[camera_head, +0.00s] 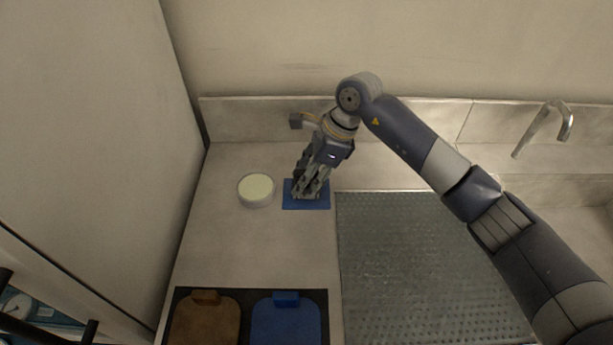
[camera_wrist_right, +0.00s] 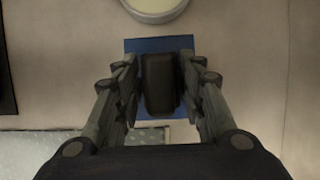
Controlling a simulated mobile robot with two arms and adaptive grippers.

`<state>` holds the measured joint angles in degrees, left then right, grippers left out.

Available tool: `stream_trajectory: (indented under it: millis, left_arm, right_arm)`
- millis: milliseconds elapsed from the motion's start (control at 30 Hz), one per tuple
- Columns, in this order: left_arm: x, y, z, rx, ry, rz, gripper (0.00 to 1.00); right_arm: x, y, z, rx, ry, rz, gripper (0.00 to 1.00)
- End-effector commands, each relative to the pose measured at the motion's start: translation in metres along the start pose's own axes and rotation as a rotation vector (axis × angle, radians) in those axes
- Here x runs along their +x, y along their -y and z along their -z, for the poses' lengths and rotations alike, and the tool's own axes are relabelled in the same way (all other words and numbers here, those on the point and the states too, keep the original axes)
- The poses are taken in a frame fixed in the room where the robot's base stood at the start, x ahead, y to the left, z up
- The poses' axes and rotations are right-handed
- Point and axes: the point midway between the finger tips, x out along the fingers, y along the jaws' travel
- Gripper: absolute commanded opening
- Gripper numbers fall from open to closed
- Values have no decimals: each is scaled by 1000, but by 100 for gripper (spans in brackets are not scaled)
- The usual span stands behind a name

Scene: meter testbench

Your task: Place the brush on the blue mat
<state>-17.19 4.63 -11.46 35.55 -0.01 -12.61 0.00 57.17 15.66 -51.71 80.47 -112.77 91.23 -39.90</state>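The blue mat (camera_head: 320,204) lies flat on the counter, right of a round white-rimmed dish. My right gripper (camera_head: 308,193) points down over the mat and covers much of it. In the right wrist view, the dark brush (camera_wrist_right: 161,84) stands between the two fingers of my right gripper (camera_wrist_right: 162,88), which are closed in against its sides. Blue mat (camera_wrist_right: 160,44) shows behind and around the brush there. Whether the brush's underside touches the mat is hidden. In the head view the brush is hard to tell from the fingers. My left gripper is not in view.
The round dish (camera_head: 256,190) stands close left of the mat. A ribbed grey drain panel (camera_head: 420,260) lies to the right, with a tap (camera_head: 545,128) beyond. A dark tray (camera_head: 246,300) with brown and blue boards is at the front. A wall closes the left side.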

Motion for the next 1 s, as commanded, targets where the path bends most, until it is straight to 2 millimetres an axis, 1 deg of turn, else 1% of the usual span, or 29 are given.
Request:
stream_trajectory:
  millis: [33,67,367,467,533,667,900,1000]
  left_arm:
    - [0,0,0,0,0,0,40]
    - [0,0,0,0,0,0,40]
    - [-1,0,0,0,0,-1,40]
    - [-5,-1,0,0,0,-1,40]
    - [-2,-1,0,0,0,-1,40]
    - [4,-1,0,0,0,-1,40]
    - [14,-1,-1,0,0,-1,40]
    - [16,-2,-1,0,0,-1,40]
  right_arm:
    - [0,0,0,0,-1,0,53]
    - [0,0,0,0,-1,0,55]
    - [-1,0,0,0,-1,0,55]
    - [-4,0,-2,1,0,0,55]
    - [-10,1,-1,0,0,3,55]
    - [-34,2,0,-2,-1,7,55]
    - [-86,1,0,0,-1,5,55]
    - [-103,1,0,1,-1,3,55]
